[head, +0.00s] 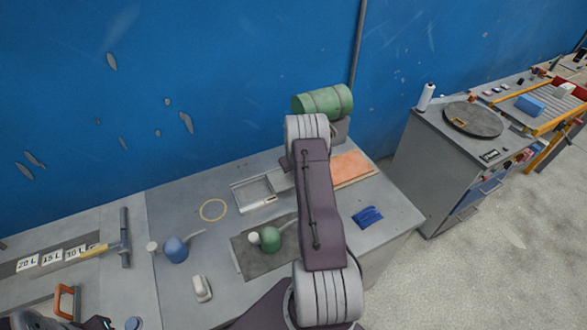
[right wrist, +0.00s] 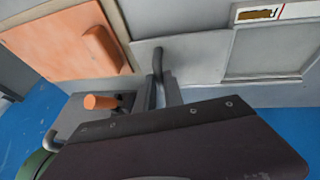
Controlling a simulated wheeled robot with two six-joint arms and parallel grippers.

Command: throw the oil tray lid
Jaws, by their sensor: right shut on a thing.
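The oil tray (head: 254,194) is a shallow grey tray on the bench, and it fills the right of the right wrist view (right wrist: 272,64). Its flat grey lid (head: 281,181) lies at the tray's right end in the head view. In the right wrist view the lid (right wrist: 195,52) has a dark upright handle (right wrist: 157,60). My right gripper (right wrist: 162,92) is shut on that handle. In the head view my right arm hides this gripper. I cannot make out my left gripper.
An orange panel (head: 351,169) lies close beside the lid. A green can (head: 269,239), a blue can (head: 176,249) and a blue item (head: 368,217) are on the bench. Floor (head: 461,257) is clear at right.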

